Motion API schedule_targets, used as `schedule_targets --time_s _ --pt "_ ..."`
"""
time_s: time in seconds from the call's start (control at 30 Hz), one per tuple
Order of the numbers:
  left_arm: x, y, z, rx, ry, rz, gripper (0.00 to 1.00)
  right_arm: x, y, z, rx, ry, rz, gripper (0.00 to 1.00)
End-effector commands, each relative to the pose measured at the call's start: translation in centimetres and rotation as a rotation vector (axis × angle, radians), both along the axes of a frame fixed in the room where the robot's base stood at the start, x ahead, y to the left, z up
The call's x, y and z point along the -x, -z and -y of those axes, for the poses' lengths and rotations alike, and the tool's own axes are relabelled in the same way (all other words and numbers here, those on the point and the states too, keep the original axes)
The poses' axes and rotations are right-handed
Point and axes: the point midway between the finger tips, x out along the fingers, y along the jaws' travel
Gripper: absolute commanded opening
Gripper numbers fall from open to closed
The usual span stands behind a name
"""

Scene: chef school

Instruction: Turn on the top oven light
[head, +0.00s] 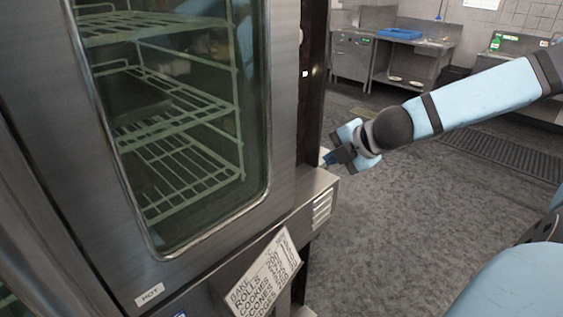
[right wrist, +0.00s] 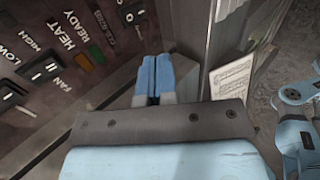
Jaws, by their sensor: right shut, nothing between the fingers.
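The top oven (head: 282,120) fills the left of the head view, with its glass door shut and wire racks inside. Its dark control panel edge (head: 311,75) is seen nearly side-on. My right gripper (head: 328,158) is shut and empty beside the oven's right front edge, near the panel's lower end. In the right wrist view, the closed blue fingertips (right wrist: 155,72) are in front of the control panel (right wrist: 50,100). It carries black rocker switches (right wrist: 45,72) and a knob (right wrist: 132,12), marked HEAT, FAN, HIGH and LOW. I cannot pick out the light switch. My left gripper is not visible.
A metal ledge with vents (head: 318,200) juts out below the oven door. A printed sign (head: 268,275) hangs below. Grey floor (head: 400,250) to the right is open. A sink counter with a blue tray (head: 400,33) stands far back.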

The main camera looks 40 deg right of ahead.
Motion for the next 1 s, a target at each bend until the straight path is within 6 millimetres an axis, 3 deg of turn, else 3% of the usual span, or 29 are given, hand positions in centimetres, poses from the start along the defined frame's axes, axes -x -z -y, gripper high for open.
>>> schedule_targets --time_s 0.47,1.0 --pt "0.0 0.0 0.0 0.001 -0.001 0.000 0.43 -0.3 0.4 -0.1 0.000 0.001 -0.003 0.00" --pt "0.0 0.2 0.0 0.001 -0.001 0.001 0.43 -4.8 4.6 -0.5 -0.006 0.001 0.001 0.00"
